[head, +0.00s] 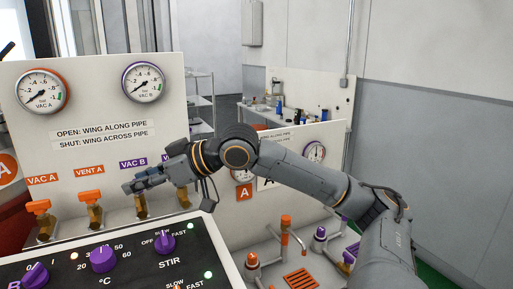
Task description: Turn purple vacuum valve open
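A pale panel (100,125) carries a row of brass valves under coloured labels. The purple VAC B label (133,162) sits above a brass valve (141,207). My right gripper (132,187) reaches in from the right and covers the place of that valve's wing, so the wing and its angle are hidden. I cannot tell whether the fingers touch it or how far apart they are. Another brass valve (183,197) shows partly below my gripper, to the right. The purple-rimmed VAC B gauge (143,82) is above. My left gripper is out of view.
Orange-winged VAC A (39,207) and VENT A (90,197) valves stand left of my gripper. A dark control box (125,250) with purple knobs is close below. Printed text (100,131) gives open as wing along pipe, shut as across. Orange and purple fittings (285,222) stand right.

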